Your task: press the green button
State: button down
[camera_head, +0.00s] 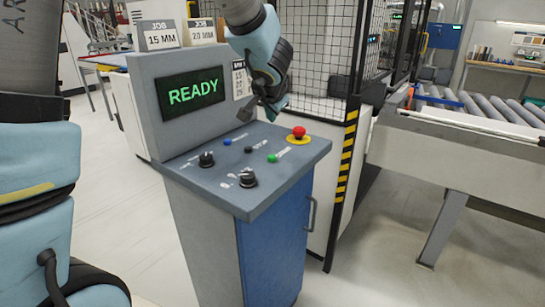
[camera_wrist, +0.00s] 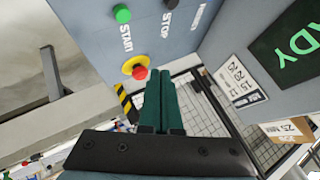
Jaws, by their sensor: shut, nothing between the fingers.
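The green button (camera_head: 272,158) sits on the sloping top of the grey control console, toward its right side. It also shows in the wrist view (camera_wrist: 122,14), beside the word START. My gripper (camera_head: 272,115) hangs above the back part of the console top, apart from the button. In the wrist view my gripper's dark green fingers (camera_wrist: 158,80) lie together, with nothing between them. The green button is at the top of that view, well beyond the fingertips, and nothing covers it.
A red mushroom button (camera_head: 298,132) on a yellow base is close behind the green one. A black button (camera_head: 248,149), a blue button (camera_head: 228,142) and black knobs (camera_head: 247,177) share the panel. A READY screen (camera_head: 192,92) stands left; black mesh fencing (camera_head: 318,50) stands behind.

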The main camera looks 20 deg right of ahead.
jog(key=shift+f, duration=0.1)
jog(key=b, duration=0.6)
send_over(272, 158)
jog(key=f, duration=0.7)
jog(key=shift+a+f, duration=0.2)
jog(key=shift+f+b, duration=0.7)
jog(key=shift+b, duration=0.25)
jog(key=shift+f, duration=0.1)
dwell(0.5)
jog(key=shift+f+b, duration=0.3)
jog(key=shift+b, duration=0.45)
